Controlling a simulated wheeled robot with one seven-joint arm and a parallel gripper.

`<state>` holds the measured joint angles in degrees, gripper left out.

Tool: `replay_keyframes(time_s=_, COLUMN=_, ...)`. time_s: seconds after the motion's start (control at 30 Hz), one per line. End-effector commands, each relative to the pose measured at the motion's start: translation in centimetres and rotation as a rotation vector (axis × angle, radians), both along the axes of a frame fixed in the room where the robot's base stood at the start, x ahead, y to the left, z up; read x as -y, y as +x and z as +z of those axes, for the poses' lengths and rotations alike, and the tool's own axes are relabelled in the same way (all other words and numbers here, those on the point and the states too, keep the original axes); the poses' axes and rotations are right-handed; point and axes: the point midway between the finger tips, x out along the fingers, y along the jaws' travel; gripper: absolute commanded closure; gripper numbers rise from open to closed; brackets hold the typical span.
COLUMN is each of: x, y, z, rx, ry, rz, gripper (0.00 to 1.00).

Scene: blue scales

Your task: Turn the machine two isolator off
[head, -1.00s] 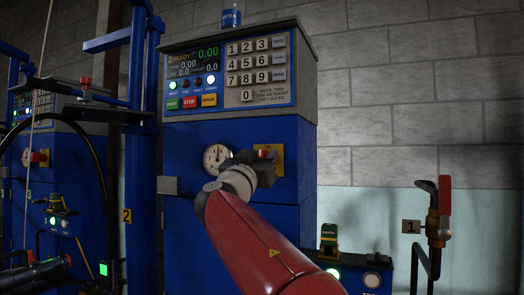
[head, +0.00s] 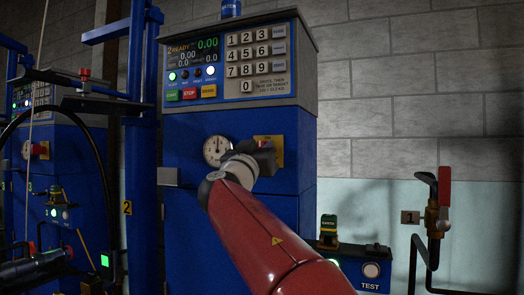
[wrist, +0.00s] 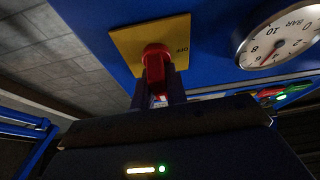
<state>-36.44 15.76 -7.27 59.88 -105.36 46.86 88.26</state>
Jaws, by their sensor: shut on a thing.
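The isolator is a red handle (wrist: 155,62) on a square yellow plate (wrist: 150,45) marked OFF, on the blue front of machine two. In the wrist view the handle sits between my gripper's fingers (wrist: 160,95), which are shut on it. In the head view the plate (head: 278,148) shows behind my gripper (head: 264,152), and the gripper hides the handle. I cannot tell the handle's exact angle. Machine two's display panel (head: 192,58) reads "2 READY", with lit lamps below.
A round BAR gauge (head: 215,150) is just left of the isolator. A keypad (head: 257,58) is above. A blue post (head: 142,150) stands at left. A red-handled valve (head: 444,190) by a "1" sign and a TEST box (head: 371,270) are at right.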

Motion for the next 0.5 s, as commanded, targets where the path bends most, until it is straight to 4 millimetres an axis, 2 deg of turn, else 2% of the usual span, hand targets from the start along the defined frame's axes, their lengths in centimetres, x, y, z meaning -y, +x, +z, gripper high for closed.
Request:
replay_keyframes(time_s=0.27, x=-0.01, y=-0.02, z=-0.19, rx=-0.057, ry=-0.162, rz=0.000, gripper=1.00)
replay_keyframes(time_s=0.5, x=-0.19, y=0.01, z=-0.02, rx=-0.133, ry=-0.371, rz=0.001, gripper=1.00)
